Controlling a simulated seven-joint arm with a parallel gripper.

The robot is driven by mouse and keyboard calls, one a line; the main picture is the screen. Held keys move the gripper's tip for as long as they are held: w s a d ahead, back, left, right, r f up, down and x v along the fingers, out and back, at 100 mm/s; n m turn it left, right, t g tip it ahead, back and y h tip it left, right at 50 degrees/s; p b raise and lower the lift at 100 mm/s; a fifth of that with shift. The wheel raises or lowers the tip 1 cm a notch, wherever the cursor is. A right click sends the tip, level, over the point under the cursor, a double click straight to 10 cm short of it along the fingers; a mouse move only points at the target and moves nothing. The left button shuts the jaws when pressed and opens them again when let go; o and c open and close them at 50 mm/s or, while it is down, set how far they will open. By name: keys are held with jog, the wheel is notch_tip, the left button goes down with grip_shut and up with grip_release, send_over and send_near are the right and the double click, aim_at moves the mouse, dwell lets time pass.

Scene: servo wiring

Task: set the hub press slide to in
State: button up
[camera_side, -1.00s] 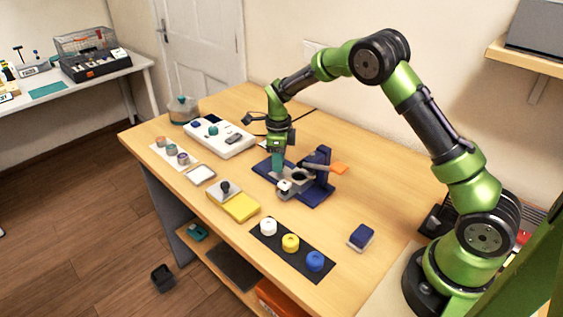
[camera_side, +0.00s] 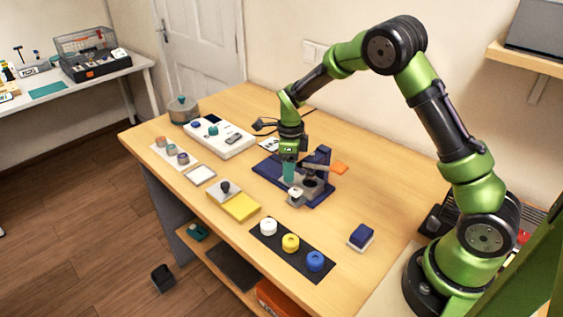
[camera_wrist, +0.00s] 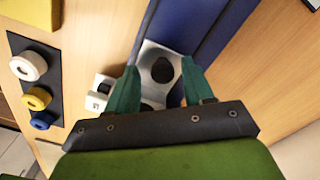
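The hub press has a dark blue base (camera_side: 267,168) on the table, with an upright blue post and arm (camera_side: 320,158). Its light grey slide (camera_wrist: 158,80) lies on the base, with a dark round seat (camera_wrist: 162,70) on it. A small white block (camera_wrist: 97,101) sits at the slide's side and also shows in the side view (camera_side: 296,195). My gripper (camera_wrist: 163,80) is low over the press. Its teal fingers are apart, with the slide visible between them. The left finger is right beside the white block; I cannot tell whether they touch. The side view also shows the gripper (camera_side: 288,182).
A black mat (camera_side: 265,233) with white, yellow and blue round parts lies in front. A blue block (camera_side: 361,237) is to the right. A yellow pad (camera_side: 241,206) and a white control box (camera_side: 233,143) are to the left. An orange tab (camera_side: 339,168) sticks out behind the press.

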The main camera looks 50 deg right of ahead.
notch_tip(320, 180, up, 17)
dwell(0.6)
jog(key=s+a+r+n+t, duration=0.1)
jog(key=s+a+n+t, duration=0.1)
jog(key=s+n, duration=0.5)
jog(key=s+a+r+n+t+y, duration=0.1)
jog(key=s+a+r+n+t, duration=0.1)
jog(key=s+n, duration=0.6)
jog(key=s+a+r+n+t+y, duration=0.1)
jog(key=s+a+r+n+t, duration=0.1)
jog(key=s+n, duration=0.5)
jog(key=shift+s+a+r+n+t, duration=0.2)
jog(key=shift+a+n+t, duration=0.5)
jog(key=shift+n, duration=0.7)
